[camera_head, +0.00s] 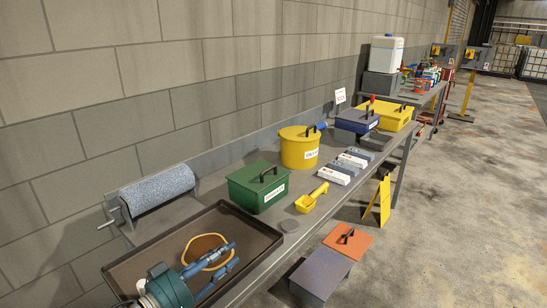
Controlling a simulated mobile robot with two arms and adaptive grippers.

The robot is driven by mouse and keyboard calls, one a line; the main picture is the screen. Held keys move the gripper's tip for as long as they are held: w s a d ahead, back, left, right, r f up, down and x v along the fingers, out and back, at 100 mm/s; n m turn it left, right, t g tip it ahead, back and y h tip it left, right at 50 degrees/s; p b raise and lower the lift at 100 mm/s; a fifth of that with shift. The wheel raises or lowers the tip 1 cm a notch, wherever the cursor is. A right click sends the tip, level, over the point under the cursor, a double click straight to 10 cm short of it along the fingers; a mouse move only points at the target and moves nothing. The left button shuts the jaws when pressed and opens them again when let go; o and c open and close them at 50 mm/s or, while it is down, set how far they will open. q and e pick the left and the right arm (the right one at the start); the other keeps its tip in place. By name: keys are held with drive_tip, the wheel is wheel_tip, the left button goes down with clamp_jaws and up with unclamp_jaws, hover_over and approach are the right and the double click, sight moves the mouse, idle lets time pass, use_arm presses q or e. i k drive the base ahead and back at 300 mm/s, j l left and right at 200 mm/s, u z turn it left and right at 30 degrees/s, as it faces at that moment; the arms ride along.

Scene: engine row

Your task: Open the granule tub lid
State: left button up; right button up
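A green rectangular tub (258,187) with a dark bar handle on its closed lid stands on the bench behind the tray. Its white front label looks like it reads granules, but the print is too small to be sure. A round yellow tub (300,148), also lidded, handled and labelled, stands just beyond it. My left gripper (234,254) is low over the tray, with its two blue fingers apart and nothing seen between them. It is apart from both tubs, nearer than the green one. My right gripper is not in view.
A black tray (237,219) holds a yellow loop (222,242). A grey roll (158,190) lies along the wall. A yellow scoop (310,199) and small boxes (345,165) line the bench front. Blue (357,121) and yellow (392,115) lidded bins stand farther back. An orange panel (348,240) is below.

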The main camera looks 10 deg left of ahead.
sight(255, 177)
drive_tip(key=i, duration=1.2)
